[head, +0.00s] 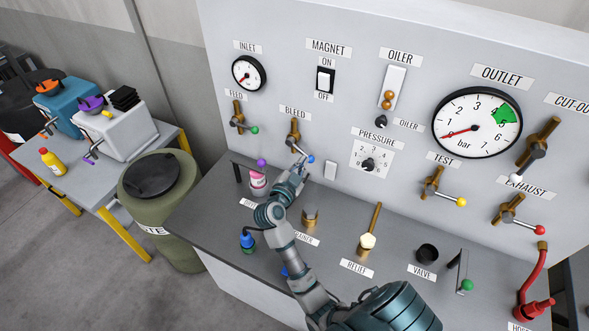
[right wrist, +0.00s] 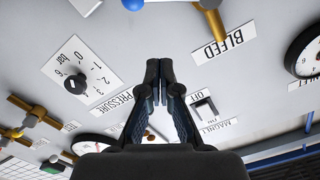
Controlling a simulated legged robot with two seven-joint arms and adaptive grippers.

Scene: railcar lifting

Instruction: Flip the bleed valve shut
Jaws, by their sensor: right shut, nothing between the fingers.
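The bleed valve (head: 294,131) is a brass fitting on the upright grey panel, under the BLEED label. Its lever slants down to the right and ends in a blue knob (head: 311,159). My right gripper (head: 301,165) is shut and empty, just below and left of the knob, and overlaps the lower lever area in the head view. In the right wrist view, which is upside down, the closed fingertips (right wrist: 160,70) are apart from the blue knob (right wrist: 132,5) and the brass valve (right wrist: 211,22), both cut by the top edge. My left gripper is not in view.
The feed valve (head: 237,115) with a green knob is left of the bleed valve.

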